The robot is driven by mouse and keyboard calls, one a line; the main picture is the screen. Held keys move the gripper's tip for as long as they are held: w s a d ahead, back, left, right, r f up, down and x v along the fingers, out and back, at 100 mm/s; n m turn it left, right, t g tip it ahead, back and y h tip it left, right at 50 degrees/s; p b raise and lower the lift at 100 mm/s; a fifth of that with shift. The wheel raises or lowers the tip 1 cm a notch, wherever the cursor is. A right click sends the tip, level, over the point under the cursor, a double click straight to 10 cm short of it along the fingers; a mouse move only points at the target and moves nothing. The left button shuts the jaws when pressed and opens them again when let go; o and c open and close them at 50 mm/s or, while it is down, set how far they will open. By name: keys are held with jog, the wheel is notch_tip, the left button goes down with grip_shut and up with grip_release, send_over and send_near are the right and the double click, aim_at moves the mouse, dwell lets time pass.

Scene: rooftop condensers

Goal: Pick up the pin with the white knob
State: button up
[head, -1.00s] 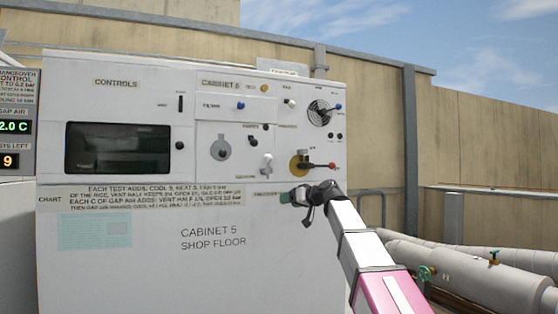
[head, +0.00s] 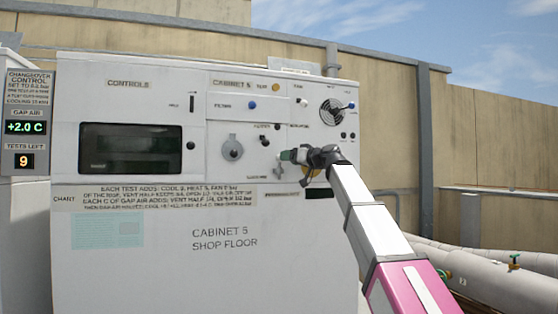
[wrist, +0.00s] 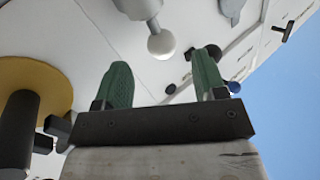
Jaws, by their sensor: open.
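The pin with the white knob (wrist: 161,45) shows in the wrist view, its small round knob on a short stem out of a grey cylindrical collar (wrist: 138,8). In the head view only a pale part of the pin (head: 279,171) shows just below my fingertips; the rest is hidden by my gripper. My gripper (wrist: 160,82) is open, with its two green fingers spread. In the wrist picture the knob appears between and just above the fingertips, and no finger visibly touches it. In the head view my gripper (head: 288,155) is at the cabinet's front panel.
A yellow disc with a dark handle (wrist: 20,130) stands close at the left of the wrist view. A blue knob (wrist: 234,87) is right of the right finger. The cabinet (head: 230,270) has a grey round plate (head: 232,148), a dark window (head: 130,150) and several other knobs.

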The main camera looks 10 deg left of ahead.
jog(key=shift+x, duration=2.6)
jog(key=shift+s+a, duration=0.1)
jog(key=shift+s, duration=0.1)
jog(key=c, duration=1)
